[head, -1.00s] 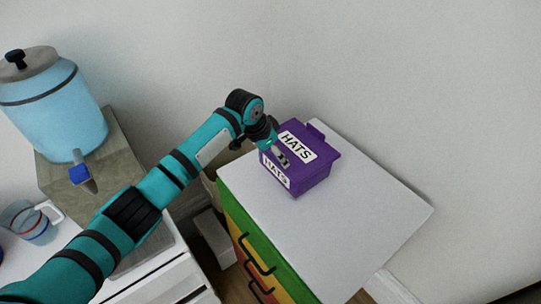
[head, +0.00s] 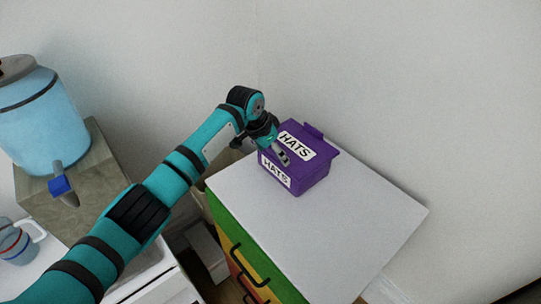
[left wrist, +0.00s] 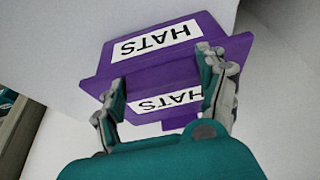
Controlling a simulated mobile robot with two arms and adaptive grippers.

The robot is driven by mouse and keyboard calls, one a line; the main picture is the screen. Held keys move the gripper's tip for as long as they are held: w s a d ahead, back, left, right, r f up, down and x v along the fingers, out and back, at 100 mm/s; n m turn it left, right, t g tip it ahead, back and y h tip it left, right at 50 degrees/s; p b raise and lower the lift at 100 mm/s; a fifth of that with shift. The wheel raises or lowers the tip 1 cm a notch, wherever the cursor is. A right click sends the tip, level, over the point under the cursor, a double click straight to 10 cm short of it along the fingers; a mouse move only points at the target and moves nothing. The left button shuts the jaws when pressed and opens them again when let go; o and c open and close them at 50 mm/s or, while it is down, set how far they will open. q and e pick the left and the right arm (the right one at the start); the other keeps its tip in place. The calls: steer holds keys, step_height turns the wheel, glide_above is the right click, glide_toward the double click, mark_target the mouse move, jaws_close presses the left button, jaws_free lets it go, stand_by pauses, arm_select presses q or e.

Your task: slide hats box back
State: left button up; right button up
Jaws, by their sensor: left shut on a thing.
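The purple hats box (head: 314,173) stands upright on the white top (head: 345,228) of a colourful drawer cabinet, near its back edge by the wall. It has white HATS labels on its lid and front side. My left gripper (head: 284,158) reaches it from the left and is shut on the box. In the left wrist view the fingers (left wrist: 164,92) lie on either side of the box (left wrist: 150,75), over its lower label. My right gripper is not in view.
A blue drink dispenser (head: 45,115) stands on a stone-like block (head: 95,165) at the left. The wall rises close behind the box. The cabinet top's front and right are clear.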

arm_select(q)
steer(key=shift+w+d+b, duration=0.65)
steer(key=shift+d+b, duration=0.15)
steer(key=o, duration=1.3)
